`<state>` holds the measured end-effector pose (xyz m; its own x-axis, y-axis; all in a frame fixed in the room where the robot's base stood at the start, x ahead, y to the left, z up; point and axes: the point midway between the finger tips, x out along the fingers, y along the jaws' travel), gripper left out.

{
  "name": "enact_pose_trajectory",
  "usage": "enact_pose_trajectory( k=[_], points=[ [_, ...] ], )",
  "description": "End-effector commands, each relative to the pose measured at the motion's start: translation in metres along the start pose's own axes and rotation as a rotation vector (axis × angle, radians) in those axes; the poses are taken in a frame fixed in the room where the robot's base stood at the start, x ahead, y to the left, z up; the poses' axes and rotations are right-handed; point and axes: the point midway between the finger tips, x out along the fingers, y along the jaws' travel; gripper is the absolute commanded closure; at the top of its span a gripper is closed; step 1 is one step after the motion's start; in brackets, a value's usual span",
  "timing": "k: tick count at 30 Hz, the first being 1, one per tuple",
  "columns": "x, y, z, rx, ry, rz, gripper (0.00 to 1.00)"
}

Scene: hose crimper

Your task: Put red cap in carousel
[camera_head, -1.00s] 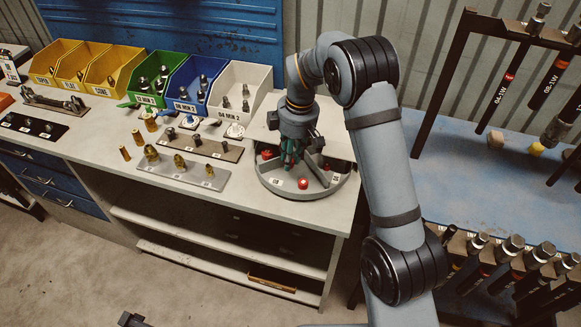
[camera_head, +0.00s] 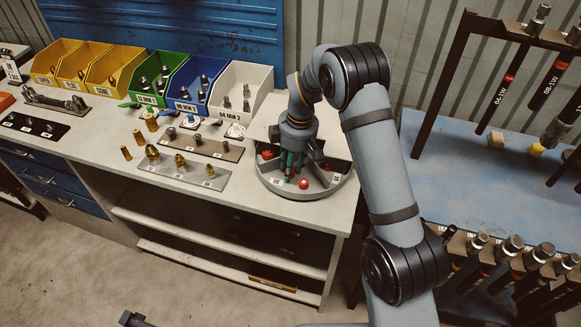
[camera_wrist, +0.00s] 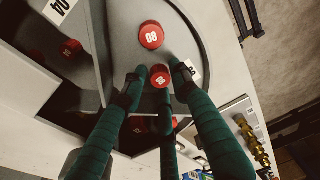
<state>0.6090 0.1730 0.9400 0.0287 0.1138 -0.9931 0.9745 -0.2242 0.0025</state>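The carousel (camera_head: 340,190) is a round grey tray with divided compartments on the bench's right end. My gripper (camera_head: 292,172) points down into its front compartment. In the wrist view, the green fingers of my gripper (camera_wrist: 159,78) are spread around a small red cap (camera_wrist: 159,75), with slight gaps visible at its sides. Whether that cap touches the tray floor is unclear. Another red cap (camera_wrist: 151,35), marked 08, lies just beyond it; it also shows in the head view (camera_head: 303,184). More red caps (camera_wrist: 70,48) sit in a neighbouring compartment.
Grey divider walls (camera_wrist: 98,45) stand close to the fingers. Left of the carousel are metal racks (camera_head: 185,170) with brass fittings. Yellow, green, blue and white bins (camera_head: 240,95) line the back. A hose rack (camera_head: 490,80) stands at the right.

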Motion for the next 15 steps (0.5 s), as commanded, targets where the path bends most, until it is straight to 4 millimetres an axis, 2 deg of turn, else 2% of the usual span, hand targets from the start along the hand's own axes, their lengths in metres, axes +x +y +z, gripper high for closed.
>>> enact_pose_trajectory(
  k=[8, 11, 15],
  points=[
    [-0.008, 0.001, -0.001, -0.001, 0.002, 0.003, 0.72],
    [-0.024, 0.002, -0.001, 0.0, 0.004, 0.004, 0.72],
    [-0.054, 0.002, -0.001, 0.0, 0.004, 0.006, 0.72]
  ],
)
